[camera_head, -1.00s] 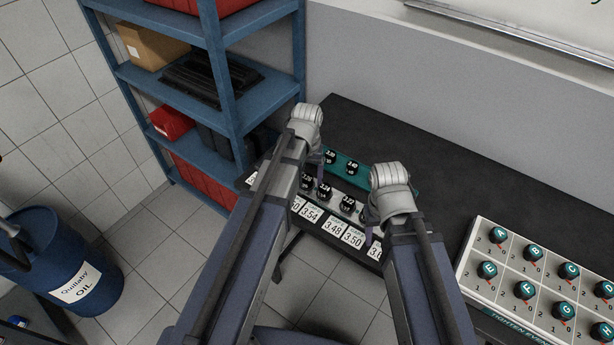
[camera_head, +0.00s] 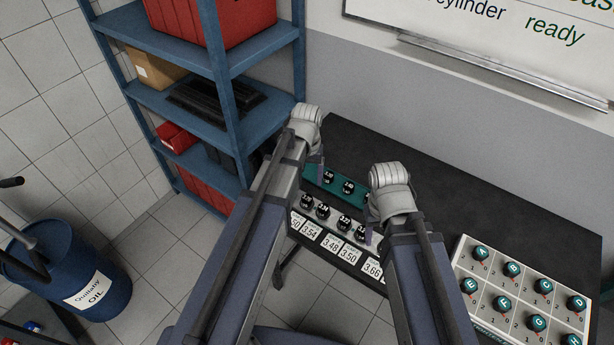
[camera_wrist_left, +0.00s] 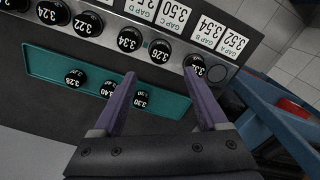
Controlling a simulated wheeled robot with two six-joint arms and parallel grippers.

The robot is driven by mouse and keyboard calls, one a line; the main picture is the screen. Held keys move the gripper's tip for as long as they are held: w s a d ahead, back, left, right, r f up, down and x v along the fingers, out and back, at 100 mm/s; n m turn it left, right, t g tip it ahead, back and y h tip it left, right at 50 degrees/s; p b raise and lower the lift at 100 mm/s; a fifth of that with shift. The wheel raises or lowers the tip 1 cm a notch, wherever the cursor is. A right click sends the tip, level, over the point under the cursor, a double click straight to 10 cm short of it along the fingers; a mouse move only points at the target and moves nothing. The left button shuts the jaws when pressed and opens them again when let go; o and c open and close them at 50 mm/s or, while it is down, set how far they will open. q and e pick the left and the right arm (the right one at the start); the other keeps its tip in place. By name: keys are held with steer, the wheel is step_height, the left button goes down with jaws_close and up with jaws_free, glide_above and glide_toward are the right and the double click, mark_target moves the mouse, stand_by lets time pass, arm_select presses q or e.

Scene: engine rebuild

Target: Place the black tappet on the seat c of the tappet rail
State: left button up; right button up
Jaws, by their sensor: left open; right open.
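Several black tappets with white numbers stand in a row on the pale tappet rail. One of them (camera_wrist_left: 160,52) shows in the left wrist view between and beyond my left fingertips; another (camera_wrist_left: 195,64) is close to the right-hand fingertip. More black tappets, such as the one marked 3.28 (camera_wrist_left: 76,78), sit on a teal tray (camera_wrist_left: 50,66). My left gripper (camera_wrist_left: 158,80) is open and empty over the tray and rail. In the head view my left gripper (camera_head: 318,165) is at the tray's left end. My right gripper (camera_head: 370,225), open, is near the rail; its fingers are partly hidden.
White gap cards (camera_head: 330,243) line the rail's front. A panel with teal knobs (camera_head: 463,258) stands at the bench's right. A blue shelf (camera_head: 232,100) is at the bench's left end. The dark bench top (camera_head: 450,190) behind is clear.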

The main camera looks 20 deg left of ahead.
arm_select(q)
steer(key=s+d+r+m+y+p, duration=0.1)
steer(key=s+d+m, duration=0.4)
steer(key=s+d, duration=0.5)
steer(key=s+r, duration=0.1)
steer(key=s, duration=0.3)
steer(key=shift+s+d, duration=0.15)
steer(key=shift+d, duration=0.1)
arm_select(e)
step_height(320, 180, up, 2)
steer(key=shift+r, duration=0.1)
